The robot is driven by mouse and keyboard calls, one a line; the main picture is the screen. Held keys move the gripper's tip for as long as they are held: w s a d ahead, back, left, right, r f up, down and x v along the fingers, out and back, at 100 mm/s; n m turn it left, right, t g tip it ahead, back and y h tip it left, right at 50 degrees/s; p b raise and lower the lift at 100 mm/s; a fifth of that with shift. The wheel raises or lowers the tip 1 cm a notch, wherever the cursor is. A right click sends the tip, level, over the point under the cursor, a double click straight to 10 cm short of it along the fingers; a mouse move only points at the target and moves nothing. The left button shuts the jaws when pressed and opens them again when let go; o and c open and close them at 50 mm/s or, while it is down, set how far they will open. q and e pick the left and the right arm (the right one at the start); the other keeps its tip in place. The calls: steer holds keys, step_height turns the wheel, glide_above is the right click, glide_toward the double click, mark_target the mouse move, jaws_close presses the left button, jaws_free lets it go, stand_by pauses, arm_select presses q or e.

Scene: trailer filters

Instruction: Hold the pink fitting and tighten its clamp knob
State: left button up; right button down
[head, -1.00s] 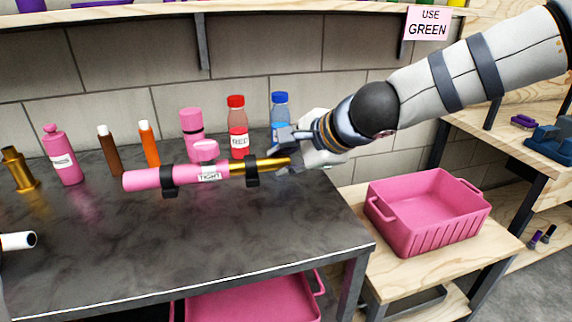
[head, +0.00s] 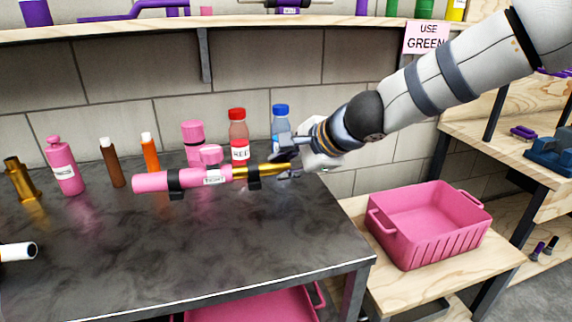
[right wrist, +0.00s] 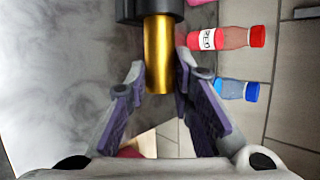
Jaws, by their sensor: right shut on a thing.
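The pink fitting (head: 152,183) is a long pink tube lying across the back of the dark bench, with a gold rod (head: 246,172) at its right end. Two black brackets sit around it. A pink knob (head: 211,154) stands on top, above a white label reading "TIGHT" (head: 215,179). My right gripper (head: 288,164) is shut on the gold rod's right end. In the right wrist view the gold rod (right wrist: 159,55) runs between my fingers, below a dark collar (right wrist: 150,9). The knob is not seen there.
Behind the fitting stand a red bottle (head: 238,135), a blue-capped bottle (head: 281,123) and a pink container (head: 193,143). A pink bottle (head: 63,167) and several tubes stand left. A pink bin (head: 430,246) is at right. The bench front (head: 200,245) is clear.

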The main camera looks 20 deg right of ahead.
steer(key=shift+a+f, duration=0.1)
steer(key=shift+f, duration=1.25)
steer(key=shift+f+b, duration=1.7)
steer(key=shift+f, duration=3.35)
arm_select(q)
steer(key=s+f+g, duration=0.1)
steer(key=s+f, duration=0.3)
steer(key=shift+s+f+g, duration=0.15)
steer(key=shift+s+g, duration=0.1)
steer(key=shift+g, duration=0.15)
